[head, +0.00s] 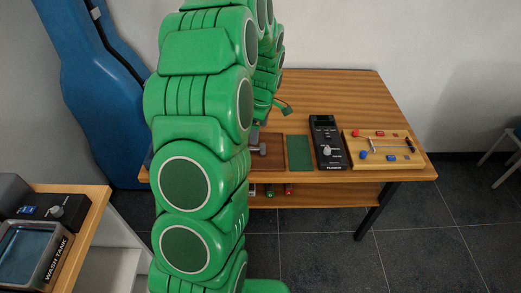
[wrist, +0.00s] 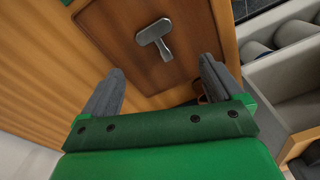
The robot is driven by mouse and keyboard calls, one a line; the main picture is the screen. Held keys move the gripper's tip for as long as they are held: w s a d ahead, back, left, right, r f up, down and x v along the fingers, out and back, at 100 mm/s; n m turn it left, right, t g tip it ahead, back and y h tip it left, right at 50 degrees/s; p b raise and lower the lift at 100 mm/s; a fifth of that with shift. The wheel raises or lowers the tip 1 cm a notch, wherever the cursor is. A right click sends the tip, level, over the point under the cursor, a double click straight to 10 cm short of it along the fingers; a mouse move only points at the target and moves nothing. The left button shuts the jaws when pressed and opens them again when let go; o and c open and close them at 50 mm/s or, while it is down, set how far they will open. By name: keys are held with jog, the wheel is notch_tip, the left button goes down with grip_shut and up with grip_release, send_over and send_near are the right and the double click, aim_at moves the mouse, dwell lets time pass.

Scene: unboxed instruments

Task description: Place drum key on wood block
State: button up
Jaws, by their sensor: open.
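The drum key (wrist: 154,38), a small grey metal T shape, lies on a reddish-brown wooden panel (wrist: 125,48) in the wrist view. My gripper (wrist: 160,82) is open and empty, with its two grey fingers apart and the key beyond their tips, between their lines. In the head view, a brown square piece (head: 272,160) lies on the table beneath my arm, beside a green mat. My arm covers part of it there. I cannot tell for certain which piece is the wood block.
The wooden table (head: 340,92) also holds a green mat (head: 299,153), a black handheld device (head: 327,143) and a wooden board (head: 412,160) with coloured parts. A blue instrument case (head: 95,90) stands at left. The table's back right is clear.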

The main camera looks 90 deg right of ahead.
aim_at(258, 148)
jog(key=n, duration=0.2)
jog(key=s+n, duration=0.1)
jog(key=shift+d+f+n+t, duration=0.1)
jog(key=shift+n+t, duration=0.2)
jog(key=shift+n, duration=0.1)
jog(key=shift+w+a+f, duration=0.1)
jog(key=shift+w+f, duration=0.1)
jog(key=shift+f, duration=1.1)
jog(key=shift+w+a+f, duration=0.1)
jog(key=shift+w+f, duration=0.1)
jog(key=shift+f, duration=1.05)
jog(key=shift+w+a+f, duration=0.1)
jog(key=shift+w+f, duration=0.1)
jog(key=shift+f, duration=1.1)
jog(key=c, duration=1.2)
jog(key=shift+r, duration=0.6)
jog(key=shift+c, duration=0.2)
notch_tip(258, 148, up, 2)
jog(key=shift+r, duration=0.2)
jog(key=w+a+r, duration=0.1)
jog(key=a+r, duration=0.8)
jog(key=a, duration=0.5)
jog(key=shift+r, duration=0.25)
